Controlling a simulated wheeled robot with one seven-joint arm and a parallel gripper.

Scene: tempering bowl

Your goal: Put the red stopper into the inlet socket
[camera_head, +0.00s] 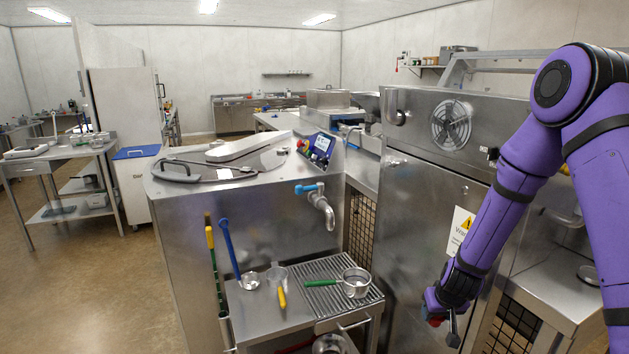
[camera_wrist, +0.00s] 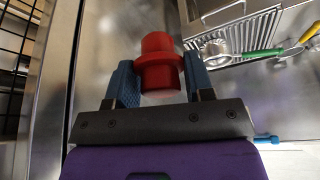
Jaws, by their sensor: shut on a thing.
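The red stopper (camera_wrist: 158,62) is a stepped cylinder with a wider flange. In the wrist view it sits between the blue fingers of my gripper (camera_wrist: 160,84), which is shut on it. In the head view my gripper (camera_head: 446,324) hangs low in front of the steel cabinet, right of the drain table, with a bit of red (camera_head: 435,321) showing at it. A small dark fitting (camera_head: 493,154) beside a partly hidden label starting "IN" is high on the cabinet front, and may be the inlet socket. My gripper is well below it and apart from it.
The steel cabinet (camera_head: 420,190) has a round fan grille and a warning sign. The drain table (camera_head: 262,318) holds a green-handled strainer (camera_head: 355,283) and other utensils. A tap (camera_head: 320,205) juts out above it. The floor at the left is mostly clear.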

